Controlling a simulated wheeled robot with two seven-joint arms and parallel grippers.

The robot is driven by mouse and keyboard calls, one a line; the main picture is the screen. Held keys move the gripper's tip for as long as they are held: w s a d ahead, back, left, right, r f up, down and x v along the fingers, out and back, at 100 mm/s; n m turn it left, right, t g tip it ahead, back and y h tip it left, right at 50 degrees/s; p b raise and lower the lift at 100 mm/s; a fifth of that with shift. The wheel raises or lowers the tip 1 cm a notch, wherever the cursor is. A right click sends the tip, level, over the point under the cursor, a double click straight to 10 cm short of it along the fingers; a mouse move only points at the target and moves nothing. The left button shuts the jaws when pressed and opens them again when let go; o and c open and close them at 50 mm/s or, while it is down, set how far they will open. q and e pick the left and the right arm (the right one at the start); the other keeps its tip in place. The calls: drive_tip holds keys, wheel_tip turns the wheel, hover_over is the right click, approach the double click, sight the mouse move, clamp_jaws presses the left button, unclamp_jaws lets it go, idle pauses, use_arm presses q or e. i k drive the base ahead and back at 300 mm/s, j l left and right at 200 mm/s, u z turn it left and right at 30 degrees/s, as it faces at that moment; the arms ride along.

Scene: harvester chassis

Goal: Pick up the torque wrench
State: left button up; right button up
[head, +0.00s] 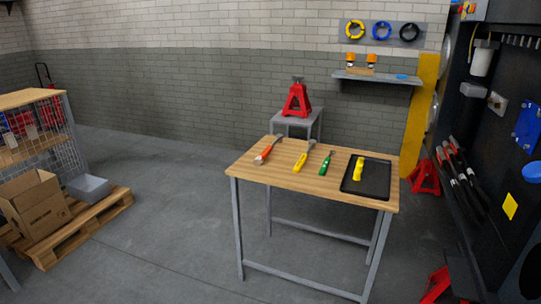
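Several hand tools lie apart on the wooden-topped table (255,172). At the left is a red-handled tool (265,153) with a grey metal end. Beside it is a yellow-handled tool (301,161) with a metal shaft, then a green-handled tool (326,163) with a thin shaft. A short yellow object (359,168) lies in a black tray (374,182) at the right. I cannot tell for sure which of these is the torque wrench; details are too small. Neither of my grippers is in view.
A red jack stand (297,101) stands on a small grey table behind. At left, a cardboard box (35,205) and grey bin (88,187) sit on a pallet (98,213). The dark chassis (480,130) fills the right. The floor before the table is clear.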

sight(266, 151)
drive_tip(key=i+j, duration=0.55)
drive_tip(key=i+j+z, duration=0.1)
drive_tip(key=i+j, duration=1.05)
drive_tip(key=i+j+z, duration=0.1)
drive_tip(key=i+j, duration=0.45)
drive_tip(key=j, duration=0.2)
